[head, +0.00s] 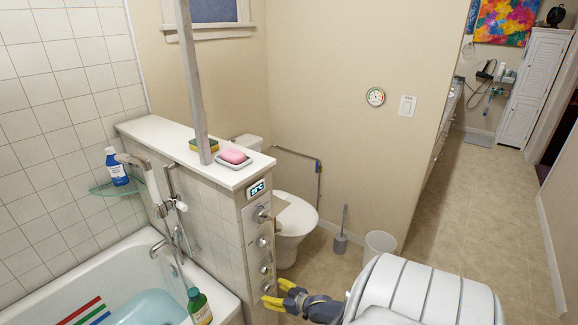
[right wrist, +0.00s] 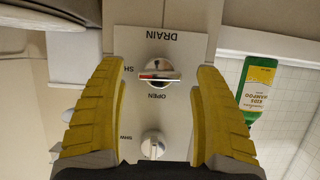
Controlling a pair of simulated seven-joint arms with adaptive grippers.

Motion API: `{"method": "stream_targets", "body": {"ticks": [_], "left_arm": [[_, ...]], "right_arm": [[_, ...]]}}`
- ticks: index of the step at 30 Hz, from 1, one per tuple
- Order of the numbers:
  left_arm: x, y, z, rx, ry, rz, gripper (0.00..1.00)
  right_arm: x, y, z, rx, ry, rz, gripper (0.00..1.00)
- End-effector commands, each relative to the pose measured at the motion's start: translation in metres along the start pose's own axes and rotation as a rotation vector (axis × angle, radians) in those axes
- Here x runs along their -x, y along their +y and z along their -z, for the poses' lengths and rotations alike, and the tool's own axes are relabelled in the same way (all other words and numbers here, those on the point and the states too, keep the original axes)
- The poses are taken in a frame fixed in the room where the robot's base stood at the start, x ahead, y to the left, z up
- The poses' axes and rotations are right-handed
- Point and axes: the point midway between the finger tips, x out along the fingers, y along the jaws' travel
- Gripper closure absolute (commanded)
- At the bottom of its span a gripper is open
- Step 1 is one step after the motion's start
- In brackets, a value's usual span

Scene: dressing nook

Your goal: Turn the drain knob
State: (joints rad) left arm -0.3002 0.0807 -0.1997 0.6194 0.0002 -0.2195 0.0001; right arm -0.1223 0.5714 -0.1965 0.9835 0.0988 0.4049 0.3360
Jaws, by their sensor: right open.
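The drain knob (right wrist: 160,75) is a silver round knob with a horizontal grip bar in the right wrist view. A small red mark shows at the bar's left, towards letters beginning "SH"; "OPEN" is printed below it and "DRAIN" above. In the head view it appears to be the lowest knob (head: 268,287) on the panel. My right gripper (head: 277,293) is open, its yellow fingers close to the panel's lower end. In the right wrist view its fingertips (right wrist: 159,68) stand either side of the knob, with gaps. My left gripper is not in view.
Another silver knob (right wrist: 152,145) sits close by on the same panel. The bathtub (head: 228,305) is left of the panel, with a green shampoo bottle (head: 198,306) on its rim. The toilet (head: 294,222) stands behind. Floor (head: 470,215) is open at right.

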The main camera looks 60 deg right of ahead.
Motion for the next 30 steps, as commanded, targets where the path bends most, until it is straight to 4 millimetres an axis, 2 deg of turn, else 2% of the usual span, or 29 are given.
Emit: {"method": "stream_targets", "body": {"ticks": [15, 21, 30], "left_arm": [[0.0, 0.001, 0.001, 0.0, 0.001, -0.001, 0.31], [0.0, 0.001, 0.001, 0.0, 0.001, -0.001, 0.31], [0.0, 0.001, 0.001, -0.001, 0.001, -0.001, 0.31]], "right_arm": [[0.073, 0.0, -0.001, -0.001, -0.002, 0.0, 0.31], [0.091, 0.0, -0.001, 0.0, -0.002, 0.0, 0.31], [0.101, 0.0, -0.001, -0.001, -0.001, -0.001, 0.31]]}}
